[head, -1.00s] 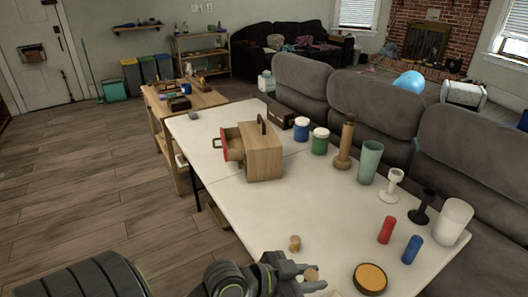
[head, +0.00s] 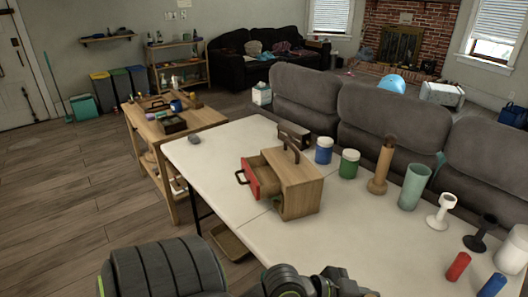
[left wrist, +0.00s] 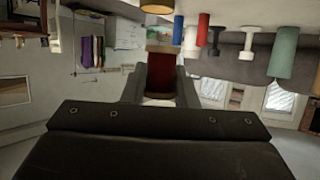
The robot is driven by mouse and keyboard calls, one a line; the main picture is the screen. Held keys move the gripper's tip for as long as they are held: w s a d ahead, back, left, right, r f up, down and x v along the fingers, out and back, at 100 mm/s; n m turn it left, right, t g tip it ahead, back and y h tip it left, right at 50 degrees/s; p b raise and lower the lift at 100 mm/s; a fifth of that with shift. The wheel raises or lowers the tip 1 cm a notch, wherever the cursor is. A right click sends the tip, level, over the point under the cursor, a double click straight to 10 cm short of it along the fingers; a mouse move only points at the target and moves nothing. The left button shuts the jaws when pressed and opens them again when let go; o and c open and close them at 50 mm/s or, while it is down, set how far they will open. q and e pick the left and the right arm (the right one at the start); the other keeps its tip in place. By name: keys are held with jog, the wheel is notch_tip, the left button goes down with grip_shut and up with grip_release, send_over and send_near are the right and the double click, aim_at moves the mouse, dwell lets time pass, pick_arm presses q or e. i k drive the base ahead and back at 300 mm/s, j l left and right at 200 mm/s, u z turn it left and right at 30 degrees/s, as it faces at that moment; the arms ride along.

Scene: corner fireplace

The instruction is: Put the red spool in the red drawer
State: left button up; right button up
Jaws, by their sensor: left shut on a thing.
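The red spool (left wrist: 161,75) has a red middle and tan ends. In the left wrist view it sits between the fingers of my left gripper (left wrist: 160,84), which is shut on it. In the head view my left gripper (head: 345,284) is at the bottom edge, over the near part of the table, and the spool is mostly cut off there. The red drawer (head: 268,178) stands pulled out of the left side of a wooden box (head: 300,196) on the table. My gripper is nearer than the box and to its right. My right gripper is not in view.
The white table (head: 360,236) has clear room in front of the box. At its right stand a wooden bottle (head: 382,165), a teal cup (head: 414,187), a red cylinder (head: 458,266) and a white cylinder (head: 513,250). Two lidded jars (head: 324,150) stand behind the box.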

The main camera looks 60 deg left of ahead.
aim_at(274, 180)
jog(key=k+j, duration=0.15)
jog(key=j, duration=0.25)
jog(key=k+j, duration=0.1)
jog(key=j, duration=0.3)
jog(key=k+j+z, duration=0.1)
jog(key=j, duration=0.3)
jog(key=k+j, duration=0.15)
jog(key=j, duration=0.25)
jog(key=k+j, duration=0.15)
jog(key=j, duration=0.2)
jog(key=i+j, duration=0.25)
jog(key=i+z, duration=0.05)
jog(key=i, duration=0.05)
